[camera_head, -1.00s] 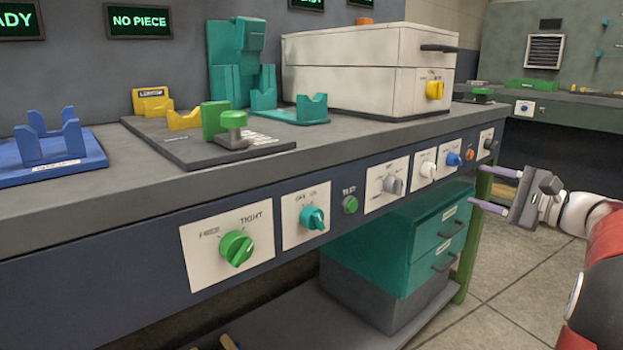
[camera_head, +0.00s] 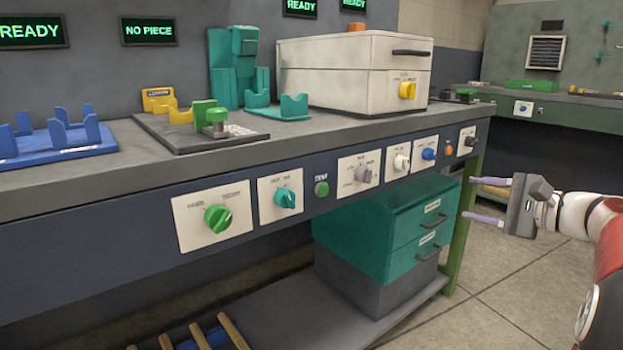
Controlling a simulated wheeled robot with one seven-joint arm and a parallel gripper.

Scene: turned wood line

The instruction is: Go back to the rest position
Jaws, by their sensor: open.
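My gripper (camera_head: 476,200) is at the right of the picture, off the front of the workbench (camera_head: 300,138).
The bench front carries a green knob (camera_head: 218,218), a teal knob (camera_head: 286,198) and several other controls. A teal drawer unit (camera_head: 375,245) stands below. On top are a white box (camera_head: 355,70), a teal fixture (camera_head: 234,65) and a blue cradle (camera_head: 60,142). Floor (camera_head: 520,290) is free at right.

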